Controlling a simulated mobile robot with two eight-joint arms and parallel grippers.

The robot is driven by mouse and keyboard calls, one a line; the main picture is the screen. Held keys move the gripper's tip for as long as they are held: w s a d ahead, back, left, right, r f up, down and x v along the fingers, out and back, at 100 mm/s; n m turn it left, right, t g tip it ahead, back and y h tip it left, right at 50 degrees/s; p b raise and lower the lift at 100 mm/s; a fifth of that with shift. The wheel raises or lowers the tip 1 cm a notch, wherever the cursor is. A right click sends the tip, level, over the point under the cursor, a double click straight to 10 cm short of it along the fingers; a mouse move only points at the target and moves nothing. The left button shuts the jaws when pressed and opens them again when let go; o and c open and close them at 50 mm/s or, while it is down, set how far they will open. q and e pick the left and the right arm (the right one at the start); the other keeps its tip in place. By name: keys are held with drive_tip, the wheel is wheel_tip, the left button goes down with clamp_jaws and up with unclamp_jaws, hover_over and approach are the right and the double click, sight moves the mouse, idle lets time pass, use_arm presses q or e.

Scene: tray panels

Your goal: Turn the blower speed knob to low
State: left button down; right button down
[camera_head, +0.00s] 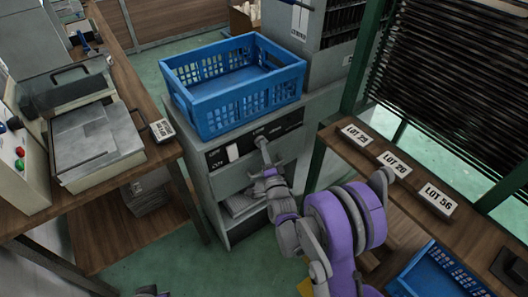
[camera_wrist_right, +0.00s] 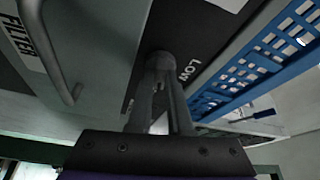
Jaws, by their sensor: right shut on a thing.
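The grey cabinet has a black control panel (camera_head: 222,158) along its upper front, below the blue crate. My right gripper (camera_head: 265,158) reaches this panel from the front. In the right wrist view my right gripper (camera_wrist_right: 158,88) has its two fingers closed around the blower speed knob (camera_wrist_right: 158,58), a grey round knob on the dark panel. The fingers cover most of the knob, so its pointer direction cannot be told. A white LOW marking (camera_wrist_right: 187,70) is printed just right of the knob in that view.
A blue crate (camera_head: 240,117) stands on the cabinet above the panel. In the wrist view a curved handle (camera_wrist_right: 58,60) and a FILTER label (camera_wrist_right: 22,32) lie left of the knob. A wooden bench with LOT signs (camera_head: 395,164) stands close on the right.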

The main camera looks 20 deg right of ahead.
use_arm(q)
wheel_tip(320, 180, down, 8)
drive_tip(key=b, duration=0.6)
drive_tip(key=shift+w+f, duration=0.15)
drive_tip(key=shift+w, duration=0.3)
use_arm(e)
drive_tip(key=shift+w+d+f+n+t+y, duration=0.25)
drive_tip(key=shift+n+y, duration=1.1)
drive_tip(key=shift+n, duration=1.85)
drive_tip(key=shift+s+d+r+n+t+y, duration=0.15)
drive_tip(key=shift+n+t+y, duration=0.2)
drive_tip(key=shift+n+y, duration=1.95)
drive_tip(key=shift+w+d+f+n+t+y, duration=0.1)
drive_tip(key=shift+f+n+t+y, duration=0.25)
drive_tip(key=shift+n, duration=3.75)
drive_tip(key=shift+r, duration=0.15)
drive_tip(key=c, duration=0.8)
unclamp_jaws()
drive_tip(key=shift+c, duration=0.2)
drive_tip(key=shift+s, duration=0.15)
drive_tip(key=v, duration=1)
drive_tip(key=shift+s+d, duration=0.15)
drive_tip(key=shift+s, duration=0.05)
